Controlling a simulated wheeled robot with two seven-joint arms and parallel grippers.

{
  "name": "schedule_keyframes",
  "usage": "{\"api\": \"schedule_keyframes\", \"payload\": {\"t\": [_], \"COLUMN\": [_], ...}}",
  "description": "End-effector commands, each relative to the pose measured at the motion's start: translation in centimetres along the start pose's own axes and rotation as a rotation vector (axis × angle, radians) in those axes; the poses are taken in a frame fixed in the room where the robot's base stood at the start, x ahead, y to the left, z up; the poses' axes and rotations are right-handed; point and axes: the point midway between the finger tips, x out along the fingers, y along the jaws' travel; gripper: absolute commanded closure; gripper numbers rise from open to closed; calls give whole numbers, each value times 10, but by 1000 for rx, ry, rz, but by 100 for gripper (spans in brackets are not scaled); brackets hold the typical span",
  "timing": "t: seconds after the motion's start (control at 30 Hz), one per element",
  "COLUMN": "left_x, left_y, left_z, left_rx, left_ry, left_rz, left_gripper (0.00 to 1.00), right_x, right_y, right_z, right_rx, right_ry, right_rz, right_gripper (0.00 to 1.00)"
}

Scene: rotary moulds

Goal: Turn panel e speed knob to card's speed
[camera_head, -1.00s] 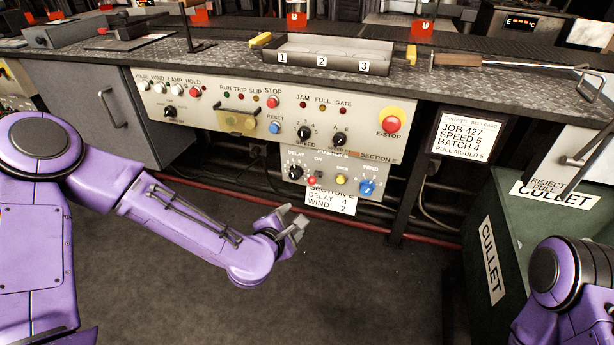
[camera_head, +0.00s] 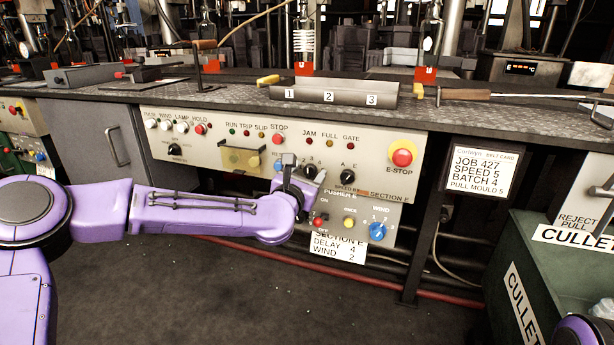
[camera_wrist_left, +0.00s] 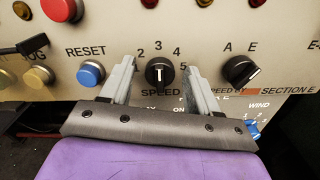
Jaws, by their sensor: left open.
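The black speed knob (camera_wrist_left: 159,72) sits on the panel above the word SPEED, with numbers 2 to 5 visible around it. Its white mark looks upright, toward the 3. In the head view the knob (camera_head: 310,172) is partly hidden by my left gripper (camera_head: 290,172). In the left wrist view my left gripper (camera_wrist_left: 158,78) is open, one finger on each side of the knob; I cannot tell whether either touches. The belt card (camera_head: 480,172) reads JOB 427, SPEED 5, BATCH 4, PULL MOULD 5. My right gripper is out of view.
The blue RESET button (camera_wrist_left: 91,73) is just left of the fingers. The A/E selector knob (camera_wrist_left: 240,71) is to the right. A red E-STOP (camera_head: 402,157) is further right. The lower box has a blue WIND knob (camera_head: 377,231). Open floor lies in front.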

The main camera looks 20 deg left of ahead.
Motion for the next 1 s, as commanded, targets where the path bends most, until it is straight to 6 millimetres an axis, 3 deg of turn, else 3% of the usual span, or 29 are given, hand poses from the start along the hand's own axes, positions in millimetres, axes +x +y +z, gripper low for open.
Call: {"api": "schedule_keyframes", "payload": {"t": [0.17,0.33,0.37,0.73,1.0], "left_x": [0,0,0,0,0], "left_y": [0,0,0,0,0], "left_z": [0,0,0,0,1], "left_rx": [0,1,1,54,235], "left_ry": [0,1,1,1,2], "left_rz": [0,0,0,1,1], "left_gripper": [39,91,95,95,95], "right_x": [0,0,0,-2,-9], "right_y": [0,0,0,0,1], "right_z": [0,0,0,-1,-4], "right_rx": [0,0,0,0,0], "right_ry": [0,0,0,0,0], "right_rz": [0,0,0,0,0], "right_gripper": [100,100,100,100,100]}}
